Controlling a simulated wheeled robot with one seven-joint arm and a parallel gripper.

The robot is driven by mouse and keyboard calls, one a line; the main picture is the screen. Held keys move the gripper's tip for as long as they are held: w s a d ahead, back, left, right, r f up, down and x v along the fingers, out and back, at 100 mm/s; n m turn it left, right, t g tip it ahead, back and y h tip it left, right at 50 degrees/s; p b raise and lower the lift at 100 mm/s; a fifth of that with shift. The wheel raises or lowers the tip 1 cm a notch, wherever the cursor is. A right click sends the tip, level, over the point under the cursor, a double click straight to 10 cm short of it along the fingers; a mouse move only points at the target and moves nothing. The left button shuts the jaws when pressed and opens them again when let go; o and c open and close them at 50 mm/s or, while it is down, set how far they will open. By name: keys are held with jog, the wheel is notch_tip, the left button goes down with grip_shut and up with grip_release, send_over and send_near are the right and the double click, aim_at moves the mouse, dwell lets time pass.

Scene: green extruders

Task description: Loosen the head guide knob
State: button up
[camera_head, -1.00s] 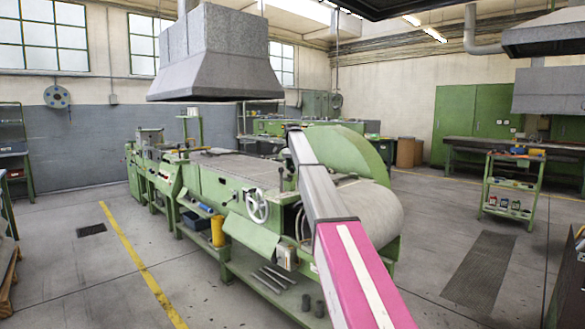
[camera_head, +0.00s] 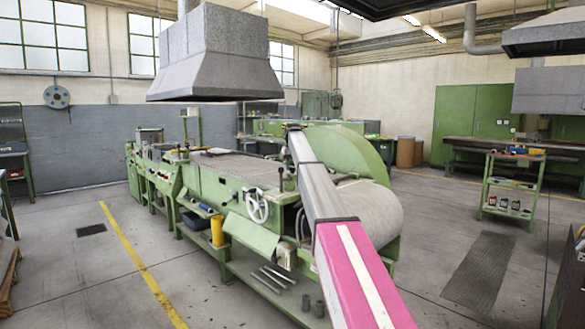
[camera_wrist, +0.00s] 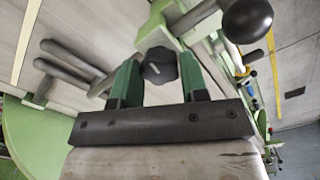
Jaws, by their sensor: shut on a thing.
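The head guide knob (camera_wrist: 160,66) is a small black lobed knob with a white mark, on a light green bracket in the wrist view. My gripper (camera_wrist: 159,72) has one green finger on each side of it and is shut on the knob. In the head view, my arm reaches to the green extruder machine (camera_head: 235,190); the gripper and the knob cannot be made out there.
A black ball handle (camera_wrist: 247,20) on a lever stands close to the right finger. Dark bar handles (camera_wrist: 70,65) lie to the left. A handwheel (camera_head: 257,206) is on the machine's side. A green cart (camera_head: 512,185) stands apart at the right.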

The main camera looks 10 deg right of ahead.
jog(key=shift+n, duration=1.1)
jog(key=o, duration=0.9)
jog(key=shift+r, duration=0.1)
